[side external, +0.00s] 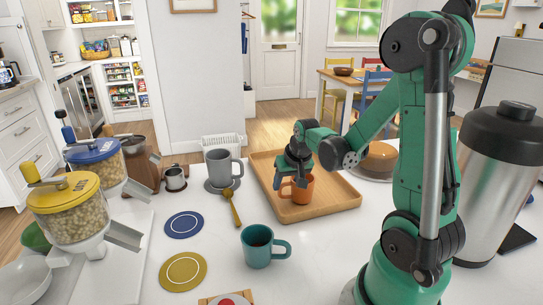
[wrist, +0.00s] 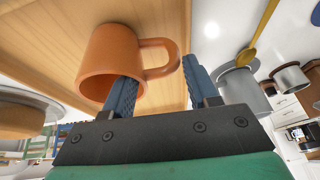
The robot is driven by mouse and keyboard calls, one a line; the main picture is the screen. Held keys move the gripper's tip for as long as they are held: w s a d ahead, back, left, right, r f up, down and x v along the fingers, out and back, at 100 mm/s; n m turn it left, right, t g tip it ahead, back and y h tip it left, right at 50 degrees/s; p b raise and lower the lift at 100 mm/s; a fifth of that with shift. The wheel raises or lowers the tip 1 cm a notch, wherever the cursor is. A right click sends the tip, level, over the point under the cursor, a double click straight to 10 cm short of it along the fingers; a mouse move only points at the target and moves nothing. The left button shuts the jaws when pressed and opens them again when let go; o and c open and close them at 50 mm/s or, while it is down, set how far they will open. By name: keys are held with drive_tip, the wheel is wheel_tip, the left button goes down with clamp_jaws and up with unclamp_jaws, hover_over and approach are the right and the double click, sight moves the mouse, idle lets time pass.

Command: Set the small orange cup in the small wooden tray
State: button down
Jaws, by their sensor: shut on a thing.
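The orange cup (side external: 300,189) is over the wooden tray (side external: 340,200), near its middle, and looks upright in the side view. I cannot tell whether its base touches the tray floor. My gripper (side external: 282,180) reaches down over the tray and is shut on the cup. In the wrist view, the cup (wrist: 112,52) shows its open mouth and handle. The fingers of my gripper (wrist: 160,88) lie either side of the handle, one overlapping the cup's body. The tray's bare wood (wrist: 35,55) fills the background behind the cup.
A grey mug (side external: 219,168) on a coaster and a yellow spoon (side external: 234,207) lie left of the tray. A teal mug (side external: 259,247) stands in front. A brown round thing on a plate (side external: 378,160) and a large steel urn (side external: 495,180) are to the right.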

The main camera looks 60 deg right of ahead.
drive_tip(key=shift+f, duration=0.15)
drive_tip(key=shift+c, duration=1.2)
unclamp_jaws()
drive_tip(key=v, duration=1.2)
drive_tip(key=w+a+n+t+y, duration=0.1)
drive_tip(key=a+n, duration=0.1)
drive_tip(key=a, duration=0.3)
drive_tip(key=w+a+f+n+t, duration=0.1)
drive_tip(key=a+n, duration=0.2)
drive_tip(key=a, duration=0.3)
drive_tip(key=w+a+f+n+t+y, duration=0.1)
drive_tip(key=a+n, duration=0.2)
drive_tip(key=a, duration=0.2)
drive_tip(key=shift+w+a+y, duration=0.1)
drive_tip(key=shift+a+y, duration=0.2)
